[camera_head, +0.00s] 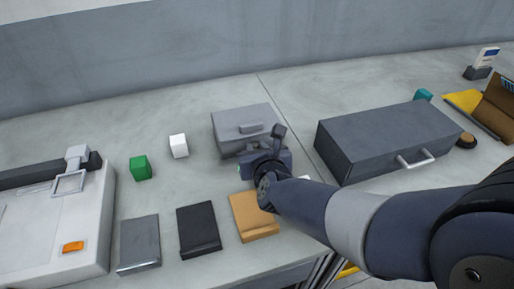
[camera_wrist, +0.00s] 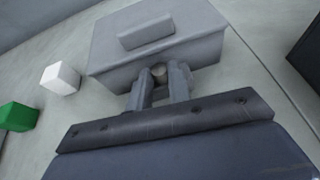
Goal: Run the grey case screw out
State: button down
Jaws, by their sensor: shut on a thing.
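The grey case (camera_head: 232,118) sits on the table, closed, with a raised block on its lid. It also fills the top of the wrist view (camera_wrist: 190,35). The grey case screw (camera_wrist: 159,72) shows as a small round knob at the case's front face. My gripper (camera_wrist: 161,85) is at that front face, its two fingers shut on the screw from either side. In the head view my gripper (camera_head: 262,160) hides the lower front of the case. How far the screw stands out of the case cannot be told.
A white cube (camera_head: 178,146) and a green cube (camera_head: 140,167) lie left of the case. A large dark case (camera_head: 385,138) with a handle stands to the right. Grey (camera_head: 140,243), black (camera_head: 198,229) and orange (camera_head: 251,214) flat pieces lie in front. A white machine (camera_head: 50,225) stands at far left.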

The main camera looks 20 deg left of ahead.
jog(key=b, duration=0.3)
jog(key=shift+w+f+y, duration=0.1)
jog(key=shift+f+y, duration=0.2)
jog(key=shift+y, duration=0.1)
jog(key=n+g+y+b, duration=0.1)
jog(key=b, duration=0.5)
jog(key=n+g+b, duration=0.1)
jog(key=b, duration=0.5)
jog(key=shift+w+d+f+n+y, duration=0.1)
jog(key=shift+w+d+n+y, duration=0.15)
jog(key=shift+n+y, duration=0.15)
jog(key=shift+g+b, duration=0.3)
jog(key=shift+b, duration=0.35)
jog(key=n+g+y+b, duration=0.1)
jog(key=b, duration=0.1)
jog(key=shift+w+d+b, duration=0.1)
jog(key=shift+b, duration=0.25)
jog(key=shift+r+n, duration=0.25)
jog(key=shift+n, duration=0.25)
jog(key=c, duration=1.3)
grip_release()
jog(key=shift+r, duration=0.1)
jog(key=shift+c, duration=0.2)
